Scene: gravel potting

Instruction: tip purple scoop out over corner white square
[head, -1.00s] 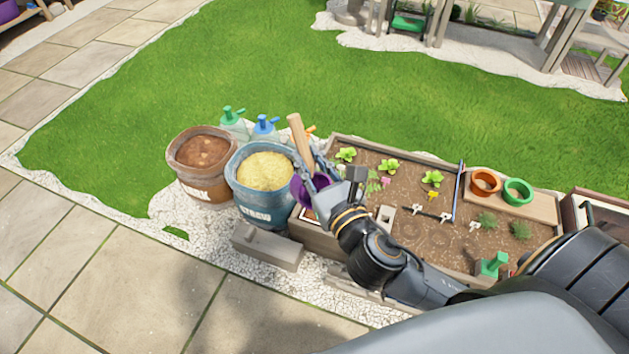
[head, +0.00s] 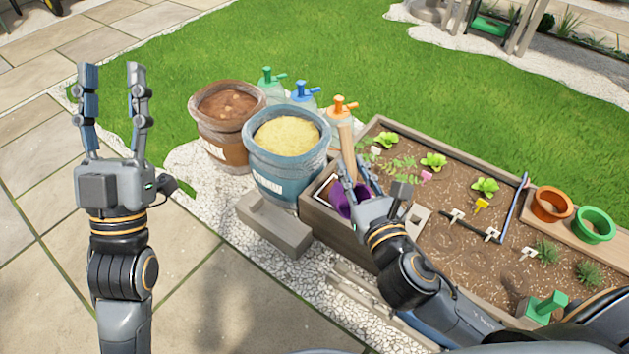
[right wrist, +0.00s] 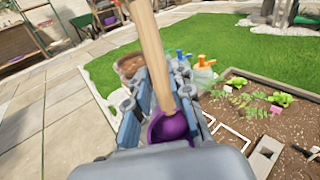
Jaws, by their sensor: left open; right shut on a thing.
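My right gripper (head: 356,180) is shut on the purple scoop (head: 341,200), which has a long wooden handle (head: 347,150) pointing up. The scoop is at the left corner of the planter, by the white square (head: 327,185), which it partly hides. In the right wrist view the scoop's purple bowl (right wrist: 170,128) shows below the handle, left of the white square's outline (right wrist: 236,133). I cannot tell what the bowl holds. My left gripper (head: 113,85) is open and empty, raised over the paving at the left.
The planter holds seedlings, white markers and a blue stick (head: 517,205). Orange and green pots (head: 594,226) sit at its right.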

